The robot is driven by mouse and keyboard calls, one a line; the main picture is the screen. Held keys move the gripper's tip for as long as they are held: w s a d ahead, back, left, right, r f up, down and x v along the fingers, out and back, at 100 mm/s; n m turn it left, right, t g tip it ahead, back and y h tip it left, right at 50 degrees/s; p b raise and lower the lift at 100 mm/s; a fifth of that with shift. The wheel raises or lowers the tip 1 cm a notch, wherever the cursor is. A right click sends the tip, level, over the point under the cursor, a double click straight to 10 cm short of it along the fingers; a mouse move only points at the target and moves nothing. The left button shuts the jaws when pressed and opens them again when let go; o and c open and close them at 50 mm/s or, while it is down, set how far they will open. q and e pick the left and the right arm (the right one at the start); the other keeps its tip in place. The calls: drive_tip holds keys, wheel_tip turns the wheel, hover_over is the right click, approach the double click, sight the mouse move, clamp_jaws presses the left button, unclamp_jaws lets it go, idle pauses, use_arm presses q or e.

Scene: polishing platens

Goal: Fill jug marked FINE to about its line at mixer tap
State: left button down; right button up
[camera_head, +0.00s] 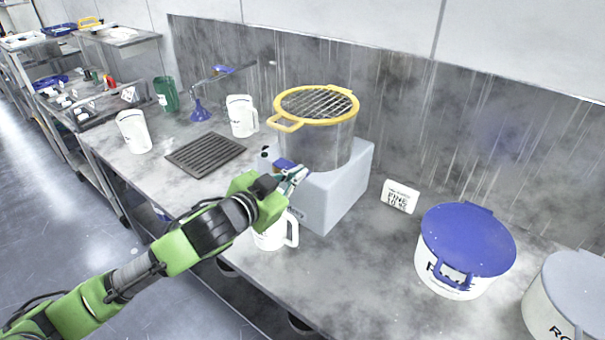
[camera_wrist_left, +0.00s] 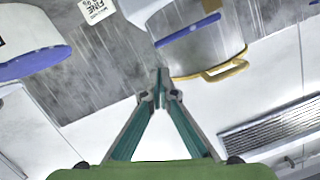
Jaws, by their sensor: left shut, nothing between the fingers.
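The mixer (camera_head: 340,195) is a grey box carrying a clear vessel (camera_head: 325,145) with a yellow rim and mesh top. A blue tap part (camera_head: 284,165) shows on its front. A white jug (camera_head: 270,238) with a handle stands on the bench before the box, below my left gripper; its marking and fill level cannot be read. My left gripper (camera_head: 293,180) is shut and empty, close to the blue tap part; I cannot tell if they touch. In the left wrist view the shut fingertips (camera_wrist_left: 160,78) are near the vessel (camera_wrist_left: 205,45) and a blue bar (camera_wrist_left: 187,30).
A card reading FINE (camera_head: 400,196) stands right of the mixer, near a blue-lidded tub (camera_head: 465,245) and a grey-lidded tub (camera_head: 570,290). Two other white jugs (camera_head: 241,116) (camera_head: 133,132), a dark drain grate (camera_head: 205,154) and a blue funnel (camera_head: 200,112) are left of it.

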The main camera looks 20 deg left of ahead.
use_arm(q)
drive_tip(key=a+b+v, duration=0.1)
drive_tip(key=b+v, duration=0.1)
drive_tip(key=v, duration=0.5)
drive_tip(key=shift+f, duration=0.2)
use_arm(e)
drive_tip(key=shift+w+a+f, duration=0.2)
drive_tip(key=shift+w+f, duration=0.05)
drive_tip(key=shift+f, duration=0.4)
drive_tip(key=shift+w+a+f, duration=0.2)
drive_tip(key=shift+w+f, duration=0.05)
drive_tip(key=shift+f, duration=0.35)
use_arm(q)
drive_tip(key=shift+w, duration=0.2)
drive_tip(key=shift+d, duration=0.15)
use_arm(e)
drive_tip(key=shift+d, duration=0.1)
